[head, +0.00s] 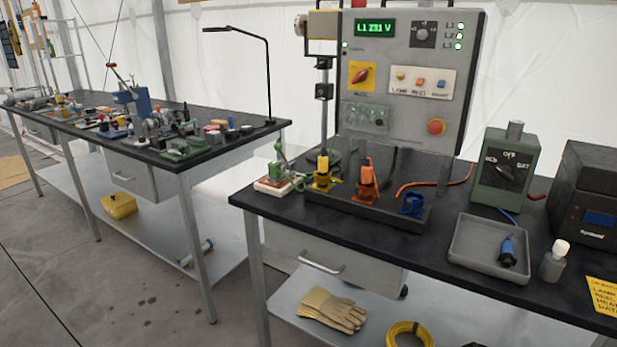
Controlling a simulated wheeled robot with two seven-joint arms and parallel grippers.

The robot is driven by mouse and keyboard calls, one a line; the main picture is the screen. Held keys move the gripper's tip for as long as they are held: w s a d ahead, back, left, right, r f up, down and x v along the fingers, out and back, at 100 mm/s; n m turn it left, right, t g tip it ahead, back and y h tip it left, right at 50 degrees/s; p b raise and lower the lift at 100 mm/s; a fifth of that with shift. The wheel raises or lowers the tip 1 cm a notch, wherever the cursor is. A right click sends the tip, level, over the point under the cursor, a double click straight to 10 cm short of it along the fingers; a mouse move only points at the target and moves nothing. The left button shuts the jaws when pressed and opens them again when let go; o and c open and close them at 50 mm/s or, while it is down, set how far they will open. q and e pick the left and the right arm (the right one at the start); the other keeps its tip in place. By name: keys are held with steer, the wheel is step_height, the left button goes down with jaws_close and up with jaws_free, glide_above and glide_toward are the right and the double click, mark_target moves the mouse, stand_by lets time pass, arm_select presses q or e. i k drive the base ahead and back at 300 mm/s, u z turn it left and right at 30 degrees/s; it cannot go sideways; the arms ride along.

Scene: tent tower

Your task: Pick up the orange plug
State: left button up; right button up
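The orange plug (366,175) stands upright in an orange socket on the black holder (385,212), near the front of the right-hand bench. An orange cable runs near it on the bench behind. A yellow plug (322,168) stands upright to its left in a yellow socket. To its right a blue socket (411,206) shows no plug in it. A blue plug (508,248) lies in a grey tray (468,262) further right. Neither of my grippers is in the head view.
A grey control panel (408,75) stands behind the holder. A green switch box (505,170), a dark box (590,200) and a white-capped bottle (553,262) are at right. A small green device (277,176) is left of the holder. A second bench (225,150) stands left.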

mark_target(366, 171)
steer(key=u, duration=0.8)
steer(key=i, duration=0.75)
steer(key=z, duration=1.5)
